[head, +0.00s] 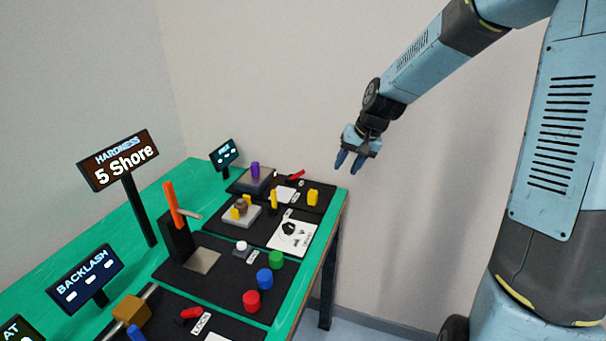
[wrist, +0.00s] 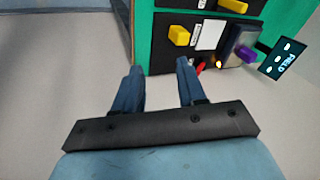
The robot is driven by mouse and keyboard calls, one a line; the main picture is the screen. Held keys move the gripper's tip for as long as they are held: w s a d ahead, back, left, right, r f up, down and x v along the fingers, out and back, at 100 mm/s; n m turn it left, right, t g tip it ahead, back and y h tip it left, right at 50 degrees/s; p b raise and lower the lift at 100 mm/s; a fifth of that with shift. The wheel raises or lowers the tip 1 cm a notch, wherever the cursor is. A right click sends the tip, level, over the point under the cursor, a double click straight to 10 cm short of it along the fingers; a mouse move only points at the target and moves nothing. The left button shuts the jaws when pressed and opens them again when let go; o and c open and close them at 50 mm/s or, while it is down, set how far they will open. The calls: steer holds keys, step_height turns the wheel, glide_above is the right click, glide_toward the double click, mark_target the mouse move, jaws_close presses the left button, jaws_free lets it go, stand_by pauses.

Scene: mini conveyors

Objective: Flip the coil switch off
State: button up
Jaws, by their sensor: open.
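A red lever switch (head: 296,175) sits on the far black panel, beside a small white label that is too small to read surely. I take it for the coil switch. It also shows in the wrist view (wrist: 201,67), just right of my right fingertip in the picture. A purple cylinder (head: 255,170) stands on a grey block on the same panel, near the FIELD display (wrist: 282,60). My gripper (head: 348,162) is open and empty, hanging in the air to the right of the table's far end. Its fingers (wrist: 159,68) point toward the panel in the wrist view, apart from the switch.
A yellow block (head: 313,197) stands near the switch at the panel's edge. A small light (wrist: 218,63) glows by the purple part. Nearer panels hold an orange lever (head: 173,205), coloured buttons and another red switch (head: 191,313). The space around my gripper is free.

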steer(key=w+a+f+m+y, duration=0.1)
steer(key=w+a+f+y, duration=0.1)
steer(key=w+f+y, duration=0.3)
steer(key=m+t, duration=0.1)
steer(key=m, duration=0.1)
glide_toward(304, 173)
steer(key=shift+y, duration=0.4)
steer(key=x, duration=1)
steer(key=shift+f, duration=0.35)
jaws_close()
steer(key=shift+w+d, duration=0.1)
steer(key=shift+d, duration=0.1)
steer(key=shift+a, duration=0.15)
